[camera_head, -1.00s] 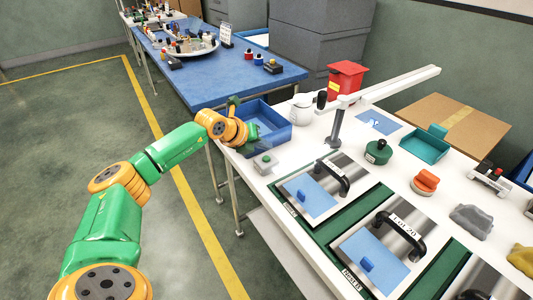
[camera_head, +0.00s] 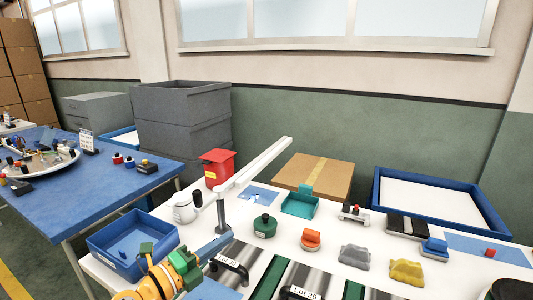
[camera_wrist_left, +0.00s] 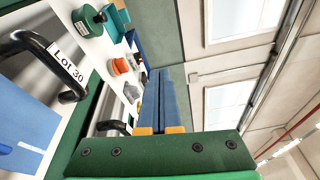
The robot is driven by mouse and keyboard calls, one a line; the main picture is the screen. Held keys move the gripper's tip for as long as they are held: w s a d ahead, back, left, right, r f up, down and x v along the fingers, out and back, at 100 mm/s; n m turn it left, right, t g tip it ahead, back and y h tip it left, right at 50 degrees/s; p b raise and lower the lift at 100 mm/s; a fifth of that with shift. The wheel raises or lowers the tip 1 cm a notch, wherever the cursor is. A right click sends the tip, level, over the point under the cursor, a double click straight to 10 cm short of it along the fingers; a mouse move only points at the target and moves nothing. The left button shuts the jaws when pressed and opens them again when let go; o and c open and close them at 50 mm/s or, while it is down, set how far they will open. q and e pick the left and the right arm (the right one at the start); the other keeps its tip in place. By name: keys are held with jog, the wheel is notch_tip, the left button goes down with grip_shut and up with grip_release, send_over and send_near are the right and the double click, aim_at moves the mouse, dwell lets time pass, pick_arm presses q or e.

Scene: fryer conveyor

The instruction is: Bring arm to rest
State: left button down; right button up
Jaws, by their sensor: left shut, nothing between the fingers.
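My left gripper (camera_head: 222,242) is at the lower left of the head view, over the white table's near side. Its blue fingers lie together with nothing between them; they also show in the left wrist view (camera_wrist_left: 164,78). The blue bin (camera_head: 100,240) stands just left of my gripper, with a small blue piece inside. The Lot 30 panel (camera_head: 246,256) with its black handle is beside and below the fingers; the handle shows large in the wrist view (camera_wrist_left: 45,55). The forearm is mostly cut off. My right gripper is not in view.
A white post with a long arm (camera_head: 250,168) rises close beyond my fingers, beside a white kettle (camera_head: 186,207). A green round weight (camera_head: 265,226), teal tray (camera_head: 300,205) and orange-red object (camera_head: 311,239) stand farther right. A blue table (camera_head: 90,185) is at left.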

pick_arm(q)
jog(key=s+a+f+n+g+y, duration=0.1)
jog(key=s+a+f+n+y, duration=0.45)
jog(key=n, duration=0.65)
jog(key=s+a+f+n+g+y, duration=0.1)
jog(key=s+a+f+n+y, duration=0.2)
jog(key=s+f+n+y, duration=0.65)
jog(key=s+d+f+n+g+h, duration=0.2)
jog(key=s+f+g, duration=0.2)
jog(key=s, duration=0.3)
jog(key=s+d+f+n+g+h, duration=0.25)
jog(key=s+f+g, duration=0.2)
jog(key=s, duration=0.35)
notch_tip(320, 180, down, 14)
jog(key=m+g, duration=0.1)
jog(key=s+a+f+g, duration=0.1)
jog(key=s+a+f, duration=0.1)
jog(key=s+f, duration=1)
jog(key=shift+s+a+g, duration=0.15)
jog(key=shift+s+g, duration=0.2)
jog(key=shift+s, duration=0.25)
